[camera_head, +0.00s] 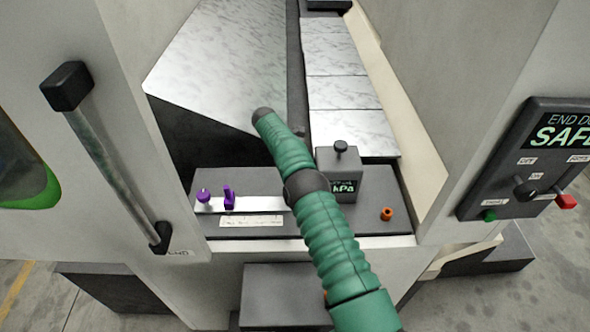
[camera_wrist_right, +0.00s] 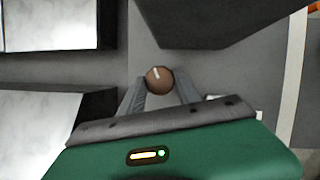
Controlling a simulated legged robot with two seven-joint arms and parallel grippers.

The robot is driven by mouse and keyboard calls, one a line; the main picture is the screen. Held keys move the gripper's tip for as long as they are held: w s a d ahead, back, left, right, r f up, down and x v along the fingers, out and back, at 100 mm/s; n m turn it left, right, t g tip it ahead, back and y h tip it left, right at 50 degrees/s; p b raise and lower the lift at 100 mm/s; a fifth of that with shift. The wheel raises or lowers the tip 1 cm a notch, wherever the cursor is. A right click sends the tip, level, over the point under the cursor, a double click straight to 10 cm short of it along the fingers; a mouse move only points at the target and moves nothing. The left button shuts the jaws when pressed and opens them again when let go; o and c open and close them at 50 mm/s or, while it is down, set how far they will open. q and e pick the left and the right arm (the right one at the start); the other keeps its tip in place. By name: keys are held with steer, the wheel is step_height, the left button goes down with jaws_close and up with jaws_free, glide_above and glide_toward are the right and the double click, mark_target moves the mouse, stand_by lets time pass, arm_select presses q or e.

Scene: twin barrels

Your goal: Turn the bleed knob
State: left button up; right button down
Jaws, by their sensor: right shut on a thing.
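A round brown knob (camera_wrist_right: 159,80) with a white mark on its top sits on a grey surface in the right wrist view. The two fingers of my right gripper (camera_wrist_right: 160,86) are shut on it, one at each side. No label naming this knob is readable. In the head view my green right arm comes in from the lower right and crosses over the grey panel (camera_head: 370,186). The right gripper and the held knob cannot be made out there. A grey box (camera_head: 325,161) with a black top knob (camera_head: 341,149) and an hPa display stands beside the arm. My left gripper is not in view.
An orange ring-like part (camera_head: 387,214) sits at the panel's right. Purple fittings (camera_head: 228,198) and a white label (camera_head: 251,221) are at its left. A door with a long handle (camera_head: 115,165) stands left. A control box (camera_head: 525,160) reading SAFE is right.

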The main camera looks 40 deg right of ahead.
steer(key=shift+d, duration=0.1)
stand_by(0.3)
steer(key=c, duration=1.1)
jaws_free()
steer(key=shift+o, duration=1.1)
steer(key=shift+d+f, duration=0.1)
steer(key=shift+d, duration=0.1)
